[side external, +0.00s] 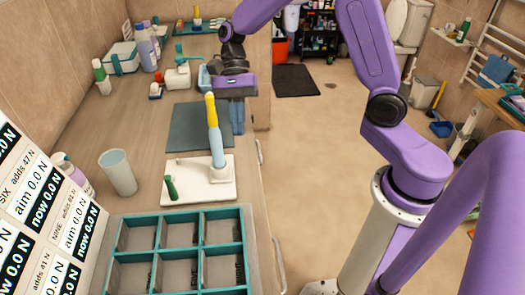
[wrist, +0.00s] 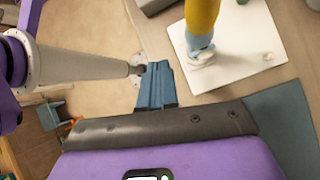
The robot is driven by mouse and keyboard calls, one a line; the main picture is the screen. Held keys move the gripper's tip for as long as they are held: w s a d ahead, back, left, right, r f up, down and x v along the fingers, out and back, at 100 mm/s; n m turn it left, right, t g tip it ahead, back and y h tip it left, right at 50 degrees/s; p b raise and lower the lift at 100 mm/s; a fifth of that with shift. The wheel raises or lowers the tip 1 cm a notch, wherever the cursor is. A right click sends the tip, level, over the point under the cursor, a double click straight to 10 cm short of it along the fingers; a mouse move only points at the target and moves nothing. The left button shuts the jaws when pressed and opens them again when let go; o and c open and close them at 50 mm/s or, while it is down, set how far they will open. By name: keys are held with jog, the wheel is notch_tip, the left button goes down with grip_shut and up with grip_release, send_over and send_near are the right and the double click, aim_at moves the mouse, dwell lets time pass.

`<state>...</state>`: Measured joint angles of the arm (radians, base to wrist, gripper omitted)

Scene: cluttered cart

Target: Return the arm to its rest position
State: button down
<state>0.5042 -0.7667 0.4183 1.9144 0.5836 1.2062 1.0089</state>
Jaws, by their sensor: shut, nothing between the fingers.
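My gripper (side external: 237,128) hangs from the purple arm over the right edge of the counter, beside the blue-grey mat. Its blue fingers point down and are shut with nothing between them. They also show shut in the wrist view (wrist: 155,70). The arm reaches from its base at the right, on the floor side, across to the counter. A tool with a yellow top and light blue lower part (side external: 214,130) stands upright on a white board (side external: 190,193), nearer the camera than my gripper and apart from it.
A dark green peg-like item (side external: 171,188) stands on the board. A teal divided tray (side external: 242,212), a grey cup (side external: 118,172) and labelled panels are nearer the camera. Bottles (side external: 145,48) and a pump dispenser (side external: 178,76) stand farther back. Open floor lies right of the counter.

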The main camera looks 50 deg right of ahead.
jog(key=s+d+r+n+t+h, duration=0.1)
jog(key=s+d+n+t+h, duration=0.1)
jog(key=s+n, duration=0.8)
jog(key=s+d+r+n+t+h, duration=0.1)
jog(key=s+d+n+t+h, duration=0.1)
jog(key=s+n, duration=0.9)
jog(key=d+n+t, duration=0.1)
jog(key=d+n, duration=0.1)
jog(key=n, duration=0.1)
jog(key=shift+s+r+n+h, duration=0.15)
jog(key=shift+s+n+h, duration=0.15)
jog(key=shift+n+h, duration=0.1)
